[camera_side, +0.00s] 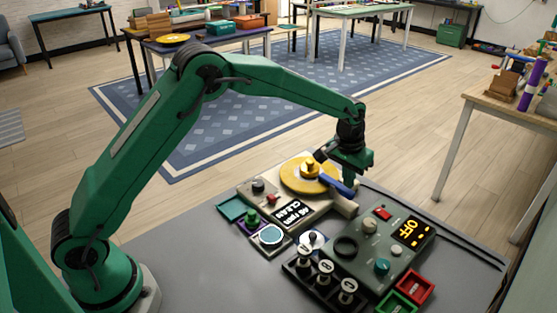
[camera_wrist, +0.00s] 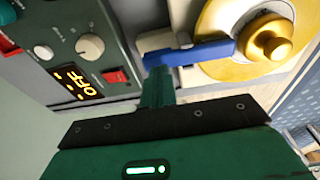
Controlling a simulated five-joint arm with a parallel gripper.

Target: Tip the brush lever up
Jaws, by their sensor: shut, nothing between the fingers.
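The blue brush lever (camera_side: 337,185) lies low and roughly flat across the edge of the yellow disc (camera_side: 298,172), in the side view. In the wrist view the lever (camera_wrist: 190,54) runs from a pale mount at its left to near the gold knob (camera_wrist: 268,40) of the disc. My gripper (camera_side: 352,182) is down beside the lever's outer part. In the wrist view my gripper (camera_wrist: 158,78) is shut and empty, with its tips just below the lever near the mount. I cannot tell whether they touch it.
A green-grey control box (camera_side: 370,248) with knobs and a display reading OFF stands close by. A red tray (camera_side: 416,286), a green tray (camera_side: 396,304) and a black rack (camera_side: 322,283) are in front. The grey bench (camera_side: 200,265) is clear at the left.

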